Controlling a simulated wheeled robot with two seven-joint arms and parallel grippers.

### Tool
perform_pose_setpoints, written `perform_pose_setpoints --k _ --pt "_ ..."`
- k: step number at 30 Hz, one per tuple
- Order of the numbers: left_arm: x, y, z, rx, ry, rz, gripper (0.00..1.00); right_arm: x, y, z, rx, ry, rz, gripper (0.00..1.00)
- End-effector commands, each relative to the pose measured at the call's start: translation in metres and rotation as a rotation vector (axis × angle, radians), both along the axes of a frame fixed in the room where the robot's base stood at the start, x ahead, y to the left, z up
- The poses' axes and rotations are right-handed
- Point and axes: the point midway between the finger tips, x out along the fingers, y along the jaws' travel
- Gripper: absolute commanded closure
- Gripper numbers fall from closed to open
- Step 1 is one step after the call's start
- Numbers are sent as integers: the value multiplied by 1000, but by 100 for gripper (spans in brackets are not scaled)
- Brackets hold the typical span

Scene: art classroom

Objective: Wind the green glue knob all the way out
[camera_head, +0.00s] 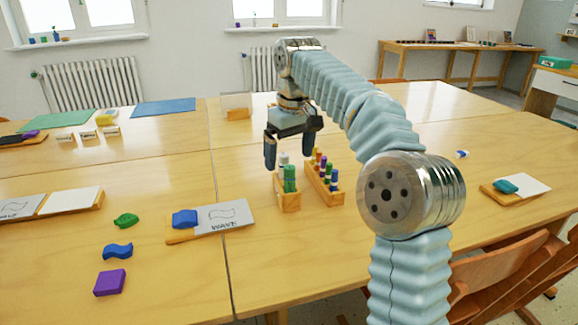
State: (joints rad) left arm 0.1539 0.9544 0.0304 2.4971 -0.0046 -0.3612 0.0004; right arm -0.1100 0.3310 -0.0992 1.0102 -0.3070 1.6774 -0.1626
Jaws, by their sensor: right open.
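A green glue stick (290,178) stands upright in a small wooden holder (289,202) near the middle of the table. Its knob cannot be told apart from its body at this size. A white-topped stick (283,160) stands just behind it. My right gripper (289,157) points down with its fingers apart, one on each side of the white top in the picture. It appears open and empty, above and behind the green stick; I cannot tell if it touches anything. My left gripper is not in view.
A second wooden holder (325,194) with several coloured sticks stands close on the right. A card board (228,216) with a blue block (184,218) lies to the left. Green, blue and purple shapes lie farther left. The table in front of the holders is clear.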

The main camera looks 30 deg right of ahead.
Motion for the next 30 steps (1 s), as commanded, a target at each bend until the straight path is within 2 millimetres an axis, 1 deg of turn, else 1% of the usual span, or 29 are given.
perform_pose_setpoints --k 16,30 --pt "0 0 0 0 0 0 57 0 0 36 0 -1 0 4" --pt "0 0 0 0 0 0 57 0 0 39 0 0 0 4"
